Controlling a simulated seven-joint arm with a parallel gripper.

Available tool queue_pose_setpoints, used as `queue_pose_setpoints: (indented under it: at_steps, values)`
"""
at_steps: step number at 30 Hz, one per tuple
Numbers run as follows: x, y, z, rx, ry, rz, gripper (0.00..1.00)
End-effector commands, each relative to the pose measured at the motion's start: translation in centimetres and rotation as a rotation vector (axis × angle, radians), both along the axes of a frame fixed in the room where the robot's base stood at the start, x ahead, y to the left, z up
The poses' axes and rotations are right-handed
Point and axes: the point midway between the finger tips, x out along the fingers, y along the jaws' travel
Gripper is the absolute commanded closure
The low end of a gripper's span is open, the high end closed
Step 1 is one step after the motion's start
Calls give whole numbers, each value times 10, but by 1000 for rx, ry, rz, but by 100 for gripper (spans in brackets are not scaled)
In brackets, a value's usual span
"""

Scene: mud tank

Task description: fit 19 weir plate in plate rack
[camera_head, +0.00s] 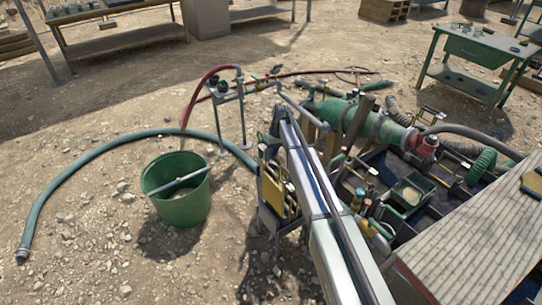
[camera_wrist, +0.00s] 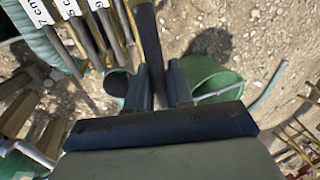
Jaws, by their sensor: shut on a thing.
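My gripper (camera_wrist: 158,68) is shut on a dark, narrow piece, likely the weir plate (camera_wrist: 149,30), seen nearly edge-on between the two fingers in the wrist view. Its printed number cannot be read. At the upper left of that view, apart from the fingers, stand several upright slats with white labels, some marked in cm, which look like the plate rack (camera_wrist: 78,35). In the head view a yellow, slatted rack-like thing (camera_head: 278,192) stands just left of my arm. My gripper and the held piece cannot be made out there.
A green bucket (camera_head: 178,204) with a bar across it stands left of my arm. A green hose (camera_head: 72,170) curves over the gravel. A green pump or pipe (camera_head: 335,112), a dark tank (camera_head: 375,160) and a slatted wooden deck (camera_head: 475,245) lie to the right. Gravel at lower left is clear.

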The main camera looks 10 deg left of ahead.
Motion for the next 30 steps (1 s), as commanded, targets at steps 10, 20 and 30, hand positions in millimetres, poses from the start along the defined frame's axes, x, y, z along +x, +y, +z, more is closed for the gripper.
queue_pose_setpoints:
  at_steps: [10, 20, 30]
  values:
    - [0, 0, -5, 1, -1, 0, 100]
    - [0, 0, -23, 1, 1, 0, 100]
    - [0, 0, -41, 1, -1, 0, 100]
